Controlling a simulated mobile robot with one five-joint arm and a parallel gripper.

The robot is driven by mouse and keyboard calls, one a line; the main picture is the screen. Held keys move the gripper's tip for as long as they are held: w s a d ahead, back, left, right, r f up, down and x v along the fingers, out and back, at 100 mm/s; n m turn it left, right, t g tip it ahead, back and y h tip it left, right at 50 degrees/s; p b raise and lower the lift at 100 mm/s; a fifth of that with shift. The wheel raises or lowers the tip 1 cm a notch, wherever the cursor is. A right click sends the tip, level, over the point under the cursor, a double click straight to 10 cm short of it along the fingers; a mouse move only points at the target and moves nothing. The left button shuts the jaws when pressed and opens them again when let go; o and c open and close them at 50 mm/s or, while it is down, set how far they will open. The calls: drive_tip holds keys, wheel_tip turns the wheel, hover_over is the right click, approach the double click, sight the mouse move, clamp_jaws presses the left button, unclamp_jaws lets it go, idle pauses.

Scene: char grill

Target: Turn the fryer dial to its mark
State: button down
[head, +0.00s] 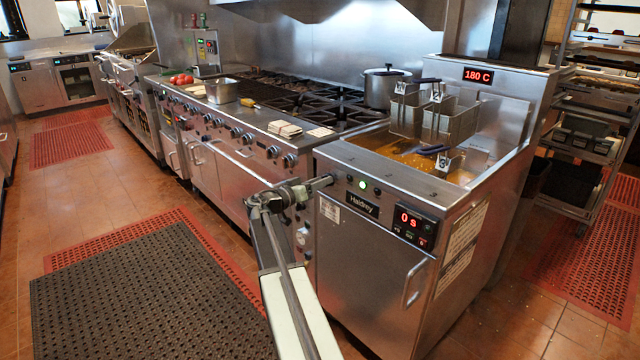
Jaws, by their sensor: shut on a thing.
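The fryer (375,285) stands at the right with a steel front door and a name plate. My gripper (327,182) reaches its upper left front panel and is shut on the fryer dial, which is mostly hidden behind the jaws. The dial's mark and pointer are too small and covered to read. A green light (363,185) glows on the panel just right of the dial. A red display (478,76) on the fryer's back reads 180 C. A timer panel (411,222) on the front right reads 0 s.
Fry baskets (452,122) hang over the oil at the fryer's back. The range (232,165) with several knobs adjoins on the left, carrying a pot (386,88). A dark floor mat (150,290) lies at front left. A rack (590,130) stands at right.

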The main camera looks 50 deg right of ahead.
drive_tip(key=shift+d+f+n+b, duration=0.1)
drive_tip(key=shift+n+b, duration=0.05)
drive_tip(key=shift+n, duration=5.1)
drive_tip(key=shift+a+f+n+b, duration=0.1)
drive_tip(key=shift+f+n, duration=0.05)
drive_tip(key=shift+n, duration=5.15)
drive_tip(key=shift+d+f+n+b, duration=0.1)
drive_tip(key=shift+n+b, duration=0.05)
drive_tip(key=shift+n, duration=5.1)
drive_tip(key=c, duration=0.9)
unclamp_jaws()
drive_tip(key=shift+c, duration=0.2)
